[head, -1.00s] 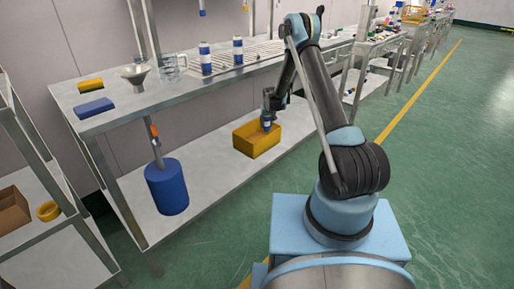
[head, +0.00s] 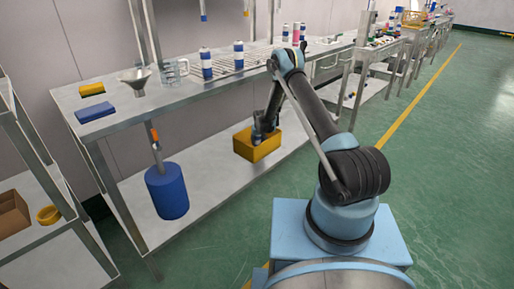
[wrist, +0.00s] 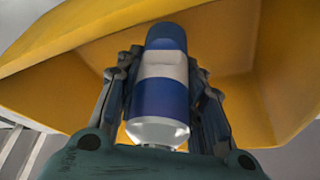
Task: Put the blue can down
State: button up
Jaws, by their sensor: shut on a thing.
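The blue can (wrist: 162,98), with a white band and a silvery end nearest the camera, is between the fingers of my gripper (wrist: 164,85) in the wrist view. My gripper is shut on it. The yellow bin (wrist: 60,60) surrounds the far end of the can in that view. In the head view the yellow bin (head: 262,150) stands on the lower shelf, and my gripper (head: 258,138) is at its opening. The held can is mostly hidden there by the gripper and the bin. I cannot tell whether the can touches the bin floor.
Two blue-and-white cans (head: 206,63) (head: 238,56) stand on the upper bench near a glass jug (head: 175,72) and a funnel (head: 135,79). A blue cylinder (head: 167,190) stands on the lower shelf (head: 212,186), left of the bin. The shelf between them is clear.

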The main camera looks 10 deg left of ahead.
aim_at(259, 137)
jog(key=shift+f, duration=1.75)
jog(key=o, duration=1.1)
jog(key=shift+v, duration=6)
